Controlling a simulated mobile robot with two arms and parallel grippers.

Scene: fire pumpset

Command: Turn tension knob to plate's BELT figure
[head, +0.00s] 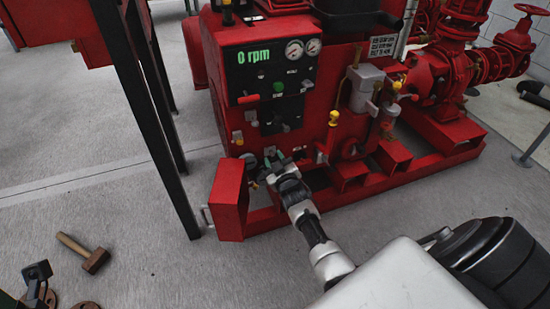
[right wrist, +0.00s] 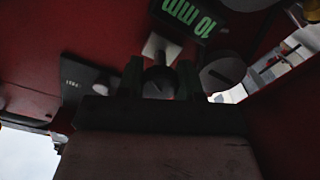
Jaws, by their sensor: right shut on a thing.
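The tension knob (right wrist: 160,82) is a dark round knob with a line across its face, in the right wrist view. My right gripper (right wrist: 161,80) is shut on it, one finger at each side. In the head view my right gripper (head: 274,165) is at the low front of the red pumpset, and hides the knob there. A small display (right wrist: 187,14) with green figures sits by the knob, inverted in the right wrist view, and seems to read 10 mm. A white plate (head: 383,46) with dark lettering is on the pumpset; its lines are too small to read. My left gripper is not in view.
The control panel (head: 276,68) shows 0 rpm beside two gauges. A red box (head: 229,199) stands close left of my right gripper. Red pipework (head: 445,75) fills the right. A wooden mallet (head: 83,252) lies on the floor at left. Grey floor between is clear.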

